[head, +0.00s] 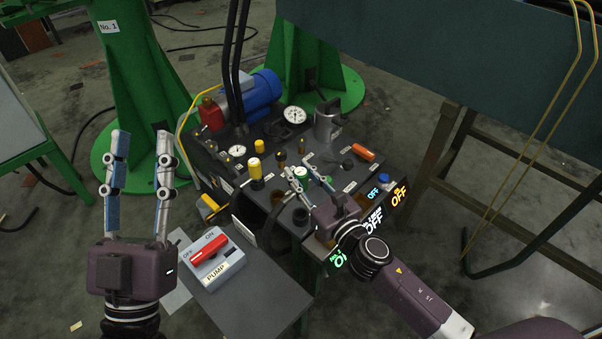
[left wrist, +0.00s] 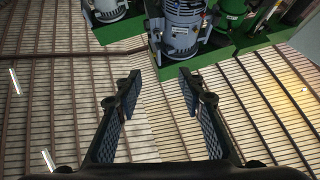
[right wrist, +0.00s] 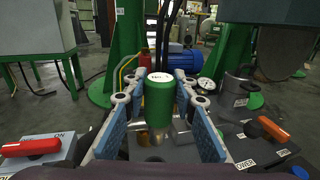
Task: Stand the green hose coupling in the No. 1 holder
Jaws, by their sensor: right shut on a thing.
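The green hose coupling (right wrist: 158,105) stands upright between the fingers of my right gripper (right wrist: 157,88) in the right wrist view. Its pale top carries a small label. In the head view only a bit of the coupling (head: 302,173) shows between the fingers of my right gripper (head: 306,172), above the dark panel. My right gripper is shut on it. I cannot tell which opening is the No. 1 holder; the coupling's lower end is partly hidden. My left gripper (head: 142,142) is open and empty, away to the left; it also shows open in the left wrist view (left wrist: 158,85).
The panel holds gauges (head: 293,115), yellow-topped parts (head: 255,172), an orange handle (head: 364,153) and a metal cylinder (head: 326,122). A red-handled pump switch box (head: 216,268) stands at front left. A black cup-like opening (head: 300,217) is near my right gripper. Green stands (head: 140,90) rise behind.

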